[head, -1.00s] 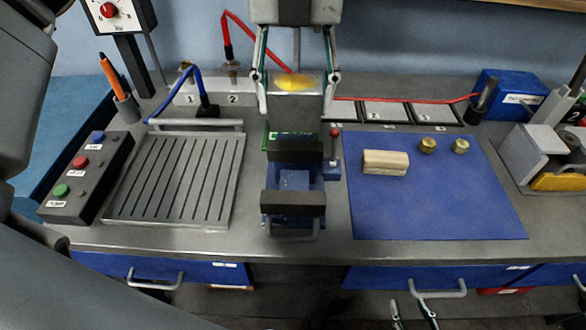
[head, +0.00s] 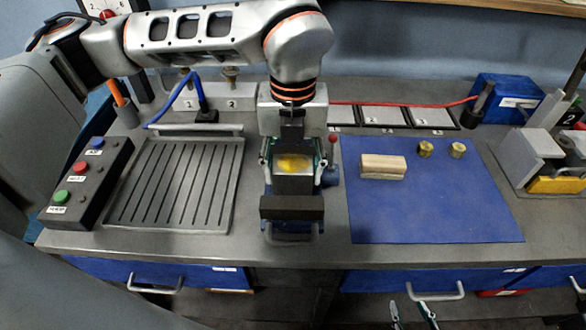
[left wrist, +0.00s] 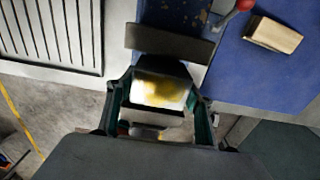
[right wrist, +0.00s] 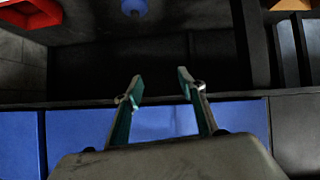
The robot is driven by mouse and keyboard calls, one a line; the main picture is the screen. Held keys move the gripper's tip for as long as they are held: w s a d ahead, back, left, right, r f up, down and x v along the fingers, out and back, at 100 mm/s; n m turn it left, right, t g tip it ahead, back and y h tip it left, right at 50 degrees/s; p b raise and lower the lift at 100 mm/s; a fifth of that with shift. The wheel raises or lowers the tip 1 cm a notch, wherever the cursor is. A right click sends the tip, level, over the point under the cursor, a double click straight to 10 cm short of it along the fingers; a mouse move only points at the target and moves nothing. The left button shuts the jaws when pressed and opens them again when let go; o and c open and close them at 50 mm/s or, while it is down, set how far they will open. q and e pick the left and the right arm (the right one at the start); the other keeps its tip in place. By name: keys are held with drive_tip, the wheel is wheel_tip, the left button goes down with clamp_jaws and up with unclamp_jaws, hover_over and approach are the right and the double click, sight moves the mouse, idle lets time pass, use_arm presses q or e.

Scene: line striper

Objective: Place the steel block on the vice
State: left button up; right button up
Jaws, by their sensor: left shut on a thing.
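The steel block (head: 294,184), with a yellow patch on it, is held between the fingers of my left gripper (head: 294,163). It also shows between the fingers in the left wrist view (left wrist: 160,91). The block is over the vice (head: 291,208), just behind its dark front jaw in the head view. The rear jaw is hidden by the gripper and block, and I cannot tell whether the block touches the vice. My right gripper (head: 413,314) is low in front of the bench, open and empty; its spread fingers show in the right wrist view (right wrist: 163,95).
A blue mat (head: 430,205) right of the vice carries a wooden block (head: 383,167) and two brass pieces. A red-knobbed lever (head: 332,150) stands close beside the vice. A slotted plate (head: 172,185) and a button box (head: 88,180) lie left.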

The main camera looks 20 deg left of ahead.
sight(293, 165)
use_arm(q)
drive_tip(key=shift+f, duration=0.2)
drive_tip(key=shift+f, duration=0.15)
drive_tip(key=o, duration=1.6)
wheel_tip(293, 165, up, 12)
drive_tip(key=shift+r+b, duration=0.15)
drive_tip(key=shift+b, duration=0.45)
drive_tip(key=shift+s, duration=0.1)
